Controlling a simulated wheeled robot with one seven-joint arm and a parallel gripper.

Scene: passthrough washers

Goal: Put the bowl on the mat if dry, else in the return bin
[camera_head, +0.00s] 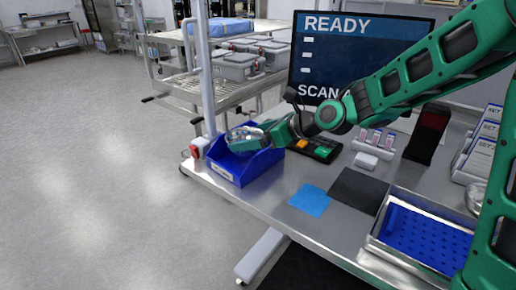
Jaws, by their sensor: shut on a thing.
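My gripper (252,133) is over the blue open-front bin (236,171) at the left end of the metal table. It is shut on a shiny metal bowl (240,140), seen small and partly hidden by the gripper. The bowl is at about the height of the bin's rim; I cannot tell whether it touches the bin. Whether the bowl is wet or dry does not show. A dark flat mat (358,191) lies at the middle of the table, with a smaller blue sheet (311,200) beside it on the left. Both look bare.
A tray with a blue perforated liner (419,240) is at the right. A keypad (314,149), a white block (366,161) and a vial rack (374,142) stand behind the mats. A screen (352,52) reads READY. A pole (206,70) rises behind the bin.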

